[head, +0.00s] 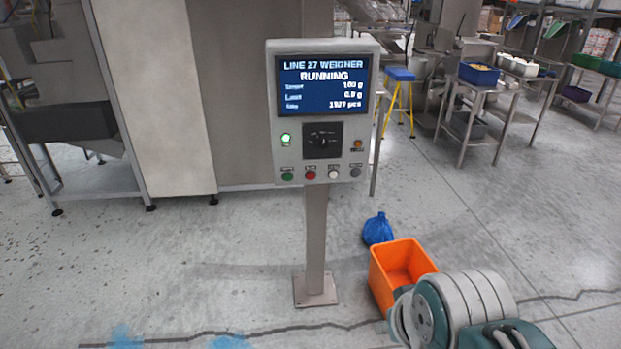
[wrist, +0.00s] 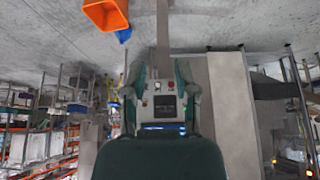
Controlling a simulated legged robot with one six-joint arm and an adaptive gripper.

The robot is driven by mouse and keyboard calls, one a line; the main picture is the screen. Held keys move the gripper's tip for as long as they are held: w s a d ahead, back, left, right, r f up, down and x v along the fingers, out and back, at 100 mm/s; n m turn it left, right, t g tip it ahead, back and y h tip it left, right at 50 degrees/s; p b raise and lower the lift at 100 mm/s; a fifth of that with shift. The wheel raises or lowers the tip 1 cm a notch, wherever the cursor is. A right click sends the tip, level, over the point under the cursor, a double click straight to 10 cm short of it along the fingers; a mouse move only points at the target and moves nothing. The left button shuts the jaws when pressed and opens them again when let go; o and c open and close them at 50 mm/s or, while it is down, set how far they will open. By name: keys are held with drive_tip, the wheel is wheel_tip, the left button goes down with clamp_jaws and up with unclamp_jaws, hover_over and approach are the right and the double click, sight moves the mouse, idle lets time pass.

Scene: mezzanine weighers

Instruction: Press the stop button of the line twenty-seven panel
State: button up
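The line 27 weigher panel (head: 376,60) stands upright on a grey post in the head view. Its screen (head: 323,85) reads RUNNING, and a green lamp (head: 286,138) is lit. Along the bottom are a green button (head: 287,177), a red button (head: 310,175), a white button (head: 334,174) and a grey button (head: 355,172); their labels are too small to read. The wrist view is upside down and shows the panel (wrist: 165,88) ahead, between the parted fingers of my gripper (wrist: 165,68). My gripper is open, empty and apart from the panel. It is outside the head view.
A large grey cabinet (head: 240,90) stands behind the panel on the left. Steel stands with bins are at the back right. The floor left of the post is clear.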

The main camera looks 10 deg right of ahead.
clamp_jaws()
idle(1.0)
